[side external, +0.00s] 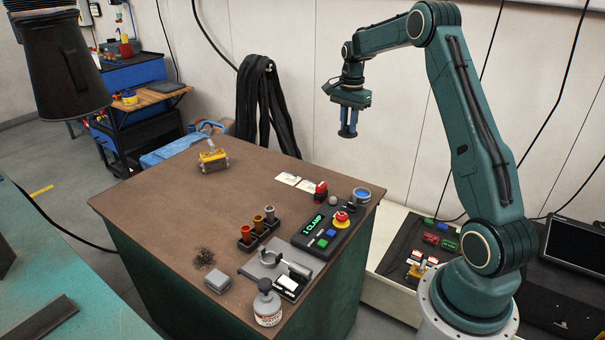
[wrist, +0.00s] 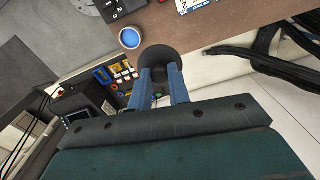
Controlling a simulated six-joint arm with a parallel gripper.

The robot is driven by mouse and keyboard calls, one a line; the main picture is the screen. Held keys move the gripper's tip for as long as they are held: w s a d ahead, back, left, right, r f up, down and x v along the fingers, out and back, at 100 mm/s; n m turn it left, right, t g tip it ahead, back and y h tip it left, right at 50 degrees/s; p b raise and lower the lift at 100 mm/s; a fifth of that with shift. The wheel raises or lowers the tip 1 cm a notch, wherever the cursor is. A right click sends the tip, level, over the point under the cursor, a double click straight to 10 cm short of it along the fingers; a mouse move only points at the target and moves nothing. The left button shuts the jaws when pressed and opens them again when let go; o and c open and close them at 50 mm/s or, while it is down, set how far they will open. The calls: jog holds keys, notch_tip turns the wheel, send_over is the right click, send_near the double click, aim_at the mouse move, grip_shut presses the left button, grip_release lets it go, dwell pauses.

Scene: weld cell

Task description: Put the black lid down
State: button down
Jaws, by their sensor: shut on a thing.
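The black lid (wrist: 167,60) is a dark round disc in the wrist view, between the tips of my blue fingers. My gripper (wrist: 162,80) is shut on it. In the side view my gripper (side external: 348,122) points down, high in the air near the wall and beyond the far right edge of the brown table (side external: 260,190). The lid is small and dark at the fingertips there. A round tin with blue contents (side external: 361,196) stands open at the table's right corner; it also shows in the wrist view (wrist: 130,38), left of the lid and apart from it.
A clamp control box (side external: 325,227) with a red stop button stands near the tin. White cards (side external: 296,182) lie behind it. A cup rack (side external: 258,232), grey fixture (side external: 275,268) and white bottle (side external: 267,306) are nearer. The table's middle is clear.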

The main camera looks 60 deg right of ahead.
jog(key=shift+f, duration=0.15)
notch_tip(320, 180, down, 20)
jog(key=shift+r, duration=0.1)
dwell(0.9)
jog(key=c, duration=1.3)
grip_release()
notch_tip(320, 180, up, 12)
jog(key=shift+r, duration=0.1)
